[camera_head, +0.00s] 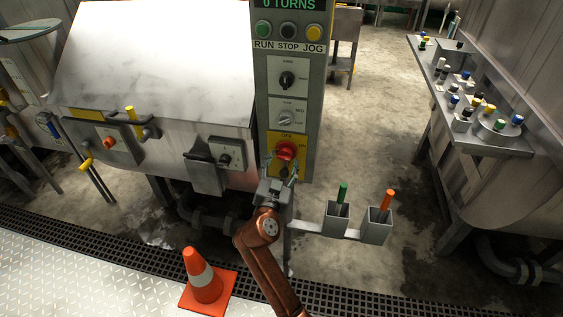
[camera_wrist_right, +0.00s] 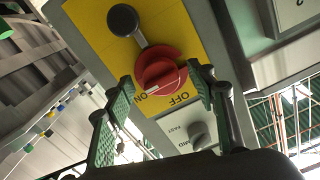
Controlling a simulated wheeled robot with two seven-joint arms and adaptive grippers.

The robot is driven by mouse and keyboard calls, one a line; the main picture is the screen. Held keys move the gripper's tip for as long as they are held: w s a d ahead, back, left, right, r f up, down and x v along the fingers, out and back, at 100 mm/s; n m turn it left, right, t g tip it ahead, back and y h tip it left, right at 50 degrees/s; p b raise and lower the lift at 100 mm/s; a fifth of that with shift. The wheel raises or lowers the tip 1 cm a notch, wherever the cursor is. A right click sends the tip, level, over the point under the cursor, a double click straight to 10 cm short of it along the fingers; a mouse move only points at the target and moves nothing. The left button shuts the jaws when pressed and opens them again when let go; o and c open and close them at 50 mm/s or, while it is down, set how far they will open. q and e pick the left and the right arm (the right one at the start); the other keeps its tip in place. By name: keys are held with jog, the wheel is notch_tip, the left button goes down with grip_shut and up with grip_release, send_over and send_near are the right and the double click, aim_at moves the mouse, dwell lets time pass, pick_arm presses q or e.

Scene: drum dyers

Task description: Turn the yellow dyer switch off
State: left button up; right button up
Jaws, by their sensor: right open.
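The yellow switch plate (camera_head: 273,140) sits low on the grey control column, with a red rotary knob (camera_head: 286,150) on it. The wrist view shows the red knob (camera_wrist_right: 162,72) close up on the yellow plate (camera_wrist_right: 92,22), with ON and OFF lettering beside it. A white mark on the knob lies near the ON lettering. A grey lever with a round dark end extends from the knob. My right gripper (camera_head: 280,173) is open just below the knob. In the wrist view its fingertips (camera_wrist_right: 160,78) stand either side of the knob; I cannot tell if they touch. My left gripper is not in view.
Other switches (camera_head: 287,80) and buttons (camera_head: 288,31) sit above on the column. Holders with a green-handled tool (camera_head: 342,193) and an orange-handled tool (camera_head: 387,200) stand right of my arm. A traffic cone (camera_head: 203,275) stands lower left. The floor (camera_head: 375,120) beyond the column is open.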

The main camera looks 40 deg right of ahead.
jog(key=shift+w+d, duration=0.25)
jog(key=shift+d, duration=0.1)
jog(key=shift+c, duration=0.4)
jog(key=c, duration=1.1)
